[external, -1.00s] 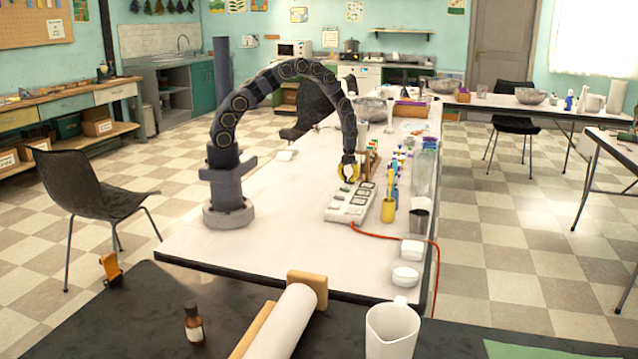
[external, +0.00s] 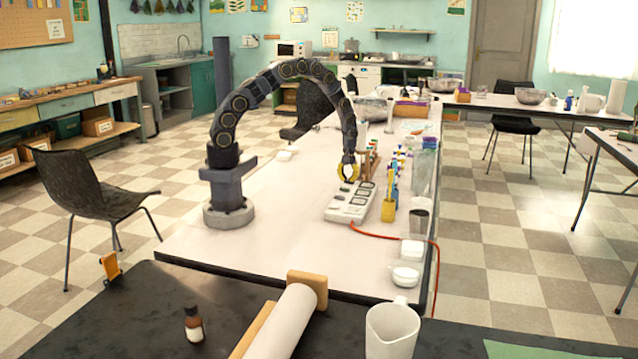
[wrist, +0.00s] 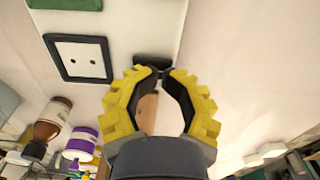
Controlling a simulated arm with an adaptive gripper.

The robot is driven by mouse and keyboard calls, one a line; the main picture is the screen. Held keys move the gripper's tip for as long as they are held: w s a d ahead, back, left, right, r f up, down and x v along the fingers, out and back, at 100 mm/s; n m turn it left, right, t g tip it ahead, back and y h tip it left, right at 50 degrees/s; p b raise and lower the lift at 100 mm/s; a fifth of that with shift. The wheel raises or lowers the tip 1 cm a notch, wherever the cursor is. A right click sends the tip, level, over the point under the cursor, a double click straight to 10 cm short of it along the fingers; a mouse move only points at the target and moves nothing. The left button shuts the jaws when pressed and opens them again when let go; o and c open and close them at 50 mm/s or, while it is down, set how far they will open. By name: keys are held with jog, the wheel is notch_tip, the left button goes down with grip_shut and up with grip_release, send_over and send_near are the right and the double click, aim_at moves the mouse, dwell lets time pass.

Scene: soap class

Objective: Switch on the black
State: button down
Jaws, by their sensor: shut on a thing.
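A white power strip (external: 348,210) with black-framed sockets lies on the white table in the external view. In the wrist view its white face (wrist: 140,25) and one black-framed socket (wrist: 80,58) show at upper left. My yellow-padded gripper (external: 347,180) is at the strip's far end. In the wrist view my gripper (wrist: 159,73) has its fingertips together at a small black piece (wrist: 151,59) by the strip's edge, and looks shut on it. Most of this piece is hidden by the fingertips. I cannot tell whether it is on or off.
A red-orange cable (external: 400,239) runs from the strip's near end. In the wrist view a brown bottle (wrist: 52,119) is at left.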

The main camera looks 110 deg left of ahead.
jog(key=shift+s+d+f, duration=0.25)
jog(key=shift+s+f, duration=0.2)
jog(key=shift+f, duration=0.05)
jog(key=shift+w+r, duration=0.25)
jog(key=shift+w, duration=0.95)
notch_tip(320, 180, up, 14)
jog(key=shift+a+r, duration=0.2)
jog(key=shift+a, duration=0.05)
